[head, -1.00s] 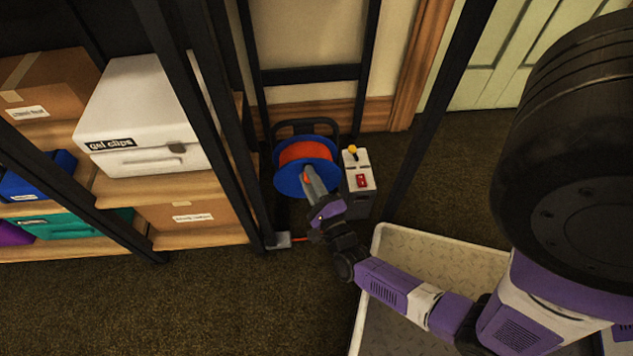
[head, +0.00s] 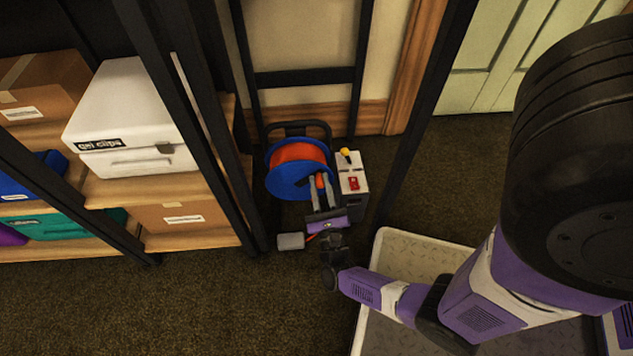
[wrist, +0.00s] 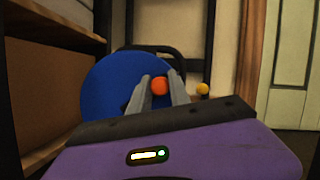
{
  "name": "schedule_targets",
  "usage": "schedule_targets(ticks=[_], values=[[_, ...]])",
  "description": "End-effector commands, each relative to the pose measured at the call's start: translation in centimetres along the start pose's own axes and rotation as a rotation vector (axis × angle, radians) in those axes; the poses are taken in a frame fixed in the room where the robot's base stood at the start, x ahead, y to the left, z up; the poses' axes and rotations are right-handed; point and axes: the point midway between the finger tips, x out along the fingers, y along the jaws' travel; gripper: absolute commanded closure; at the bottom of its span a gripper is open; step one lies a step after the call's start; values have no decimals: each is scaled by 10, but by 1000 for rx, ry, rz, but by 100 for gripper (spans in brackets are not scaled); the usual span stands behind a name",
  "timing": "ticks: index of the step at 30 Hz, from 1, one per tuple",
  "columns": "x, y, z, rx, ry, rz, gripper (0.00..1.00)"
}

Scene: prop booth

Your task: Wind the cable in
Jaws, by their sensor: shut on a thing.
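The cable reel has a blue disc (head: 288,184) and orange cable (head: 299,152) wound on it, and stands on the floor in a black frame. Its blue disc also shows in the wrist view (wrist: 103,98). A short orange-red stretch of cable (head: 311,238) lies on the floor beside a grey block (head: 291,241); most of it is hidden by my arm. My gripper (head: 321,184) is at the reel's lower right front, shut on the orange crank knob (head: 320,181). The knob shows between both fingers in the wrist view (wrist: 159,86).
A grey control box (head: 352,185) with a yellow-topped lever (head: 345,153) and red switch stands close right of the reel. Black shelf posts and a shelf with a white case (head: 130,120) stand at left. A pale tray (head: 430,250) lies under my arm. Floor at lower left is clear.

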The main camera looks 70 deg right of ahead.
Motion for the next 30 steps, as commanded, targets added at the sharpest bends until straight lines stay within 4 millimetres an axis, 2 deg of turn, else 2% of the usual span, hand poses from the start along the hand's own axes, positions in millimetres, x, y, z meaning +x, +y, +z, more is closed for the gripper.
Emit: schedule_targets(ticks=[9, 24, 25, 27, 30], values=[[-4, -2, -7, 92, 1, -34, 100], [-5, -3, -9, 107, 3, -39, 100], [-5, -3, -9, 107, 3, -39, 71], [-4, -3, -8, 106, 2, -40, 57], [-4, -3, -8, 106, 1, -41, 55]])
